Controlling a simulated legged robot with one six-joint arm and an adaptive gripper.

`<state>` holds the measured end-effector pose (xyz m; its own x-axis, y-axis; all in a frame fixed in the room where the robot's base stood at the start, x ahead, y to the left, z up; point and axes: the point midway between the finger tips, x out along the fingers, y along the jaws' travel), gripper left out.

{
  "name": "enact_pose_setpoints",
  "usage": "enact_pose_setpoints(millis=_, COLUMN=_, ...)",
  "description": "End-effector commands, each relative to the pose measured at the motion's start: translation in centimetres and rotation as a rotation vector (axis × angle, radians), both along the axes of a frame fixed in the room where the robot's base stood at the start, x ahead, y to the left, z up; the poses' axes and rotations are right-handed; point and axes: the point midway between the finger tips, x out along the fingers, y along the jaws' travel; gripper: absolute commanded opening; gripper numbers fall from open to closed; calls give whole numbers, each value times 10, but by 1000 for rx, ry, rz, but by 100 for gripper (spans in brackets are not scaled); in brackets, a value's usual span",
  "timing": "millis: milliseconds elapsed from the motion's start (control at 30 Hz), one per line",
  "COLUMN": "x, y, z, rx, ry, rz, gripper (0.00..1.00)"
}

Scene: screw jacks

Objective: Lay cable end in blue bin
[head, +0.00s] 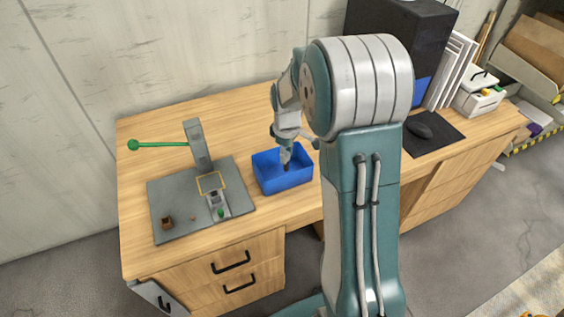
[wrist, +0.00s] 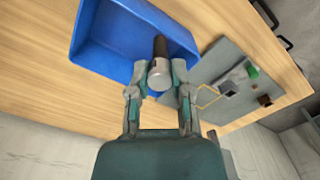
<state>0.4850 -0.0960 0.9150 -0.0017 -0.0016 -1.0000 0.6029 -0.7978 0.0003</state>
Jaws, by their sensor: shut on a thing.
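The blue bin (head: 288,183) stands on the wooden desk, right of the grey plate, with its open side up. My gripper (head: 286,162) reaches down into the bin's opening in the head view. In the wrist view, my gripper (wrist: 161,78) is shut on the cable end (wrist: 160,66), a short cylinder with a light grey head and a dark shaft. The cable end is over the inside of the bin, which also shows in the wrist view (wrist: 105,45). Whether it touches the bin's floor I cannot tell. My fingers hide part of the cable end in the head view.
The grey plate (head: 172,220) carries an upright post (head: 197,145) with a green-knobbed rod, a yellow outline, a small fixture (head: 216,203) and a brown block (head: 167,222). Bare desk lies behind the bin.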

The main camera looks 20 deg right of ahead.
Motion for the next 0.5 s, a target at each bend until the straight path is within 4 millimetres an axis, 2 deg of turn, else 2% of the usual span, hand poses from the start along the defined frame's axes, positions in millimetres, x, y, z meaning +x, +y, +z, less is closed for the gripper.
enact_pose_setpoints(millis=33, x=10, y=-2, z=-6, rx=0, ry=1, rz=0, gripper=0)
enact_pose_setpoints(millis=300, x=42, y=-8, z=-48, rx=0, ry=1, rz=0, gripper=0)
enact_pose_setpoints(millis=500, x=52, y=-10, z=-59, rx=0, ry=-1, rz=0, gripper=0)
